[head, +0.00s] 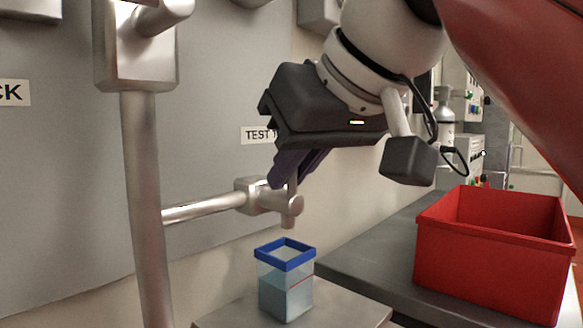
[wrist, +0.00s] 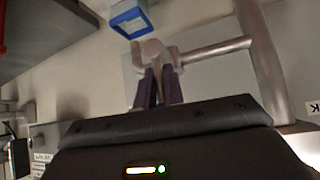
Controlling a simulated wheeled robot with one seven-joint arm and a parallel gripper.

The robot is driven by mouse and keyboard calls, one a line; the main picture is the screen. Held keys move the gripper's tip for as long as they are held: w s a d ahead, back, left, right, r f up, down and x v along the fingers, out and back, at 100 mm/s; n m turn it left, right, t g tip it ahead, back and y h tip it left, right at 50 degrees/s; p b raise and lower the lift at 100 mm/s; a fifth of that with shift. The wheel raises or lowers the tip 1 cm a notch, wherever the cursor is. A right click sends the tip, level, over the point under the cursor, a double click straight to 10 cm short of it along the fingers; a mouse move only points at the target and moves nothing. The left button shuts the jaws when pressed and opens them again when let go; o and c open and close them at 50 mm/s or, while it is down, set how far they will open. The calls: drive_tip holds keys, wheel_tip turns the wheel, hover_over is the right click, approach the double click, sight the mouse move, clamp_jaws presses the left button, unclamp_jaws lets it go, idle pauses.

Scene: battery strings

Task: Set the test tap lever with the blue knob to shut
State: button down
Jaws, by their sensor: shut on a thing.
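The metal test tap (head: 262,196) juts from a thin horizontal pipe, below the partly covered "TEST" label (head: 258,135). Its short nozzle end (head: 291,209) points down. My gripper (head: 291,184) reaches down onto the tap from above with its dark purple fingers. In the wrist view my gripper (wrist: 159,76) has its fingers close on both sides of a part just behind the tap's round end (wrist: 152,48). It is shut on what seems to be the tap lever.
A clear jar with a blue rim (head: 285,255) stands below the tap on a grey ledge (head: 345,311), with pale liquid inside. A red bin (head: 490,265) stands to the right on a dark bench. A thick vertical pipe (head: 145,220) stands left of the tap.

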drive_tip(key=shift+a+f, duration=0.1)
drive_tip(key=shift+f, duration=0.45)
drive_tip(key=c, duration=1.5)
unclamp_jaws()
drive_tip(key=shift+w+a, duration=0.1)
drive_tip(key=shift+r, duration=0.15)
drive_tip(key=p+v, duration=0.2)
drive_tip(key=v, duration=0.6)
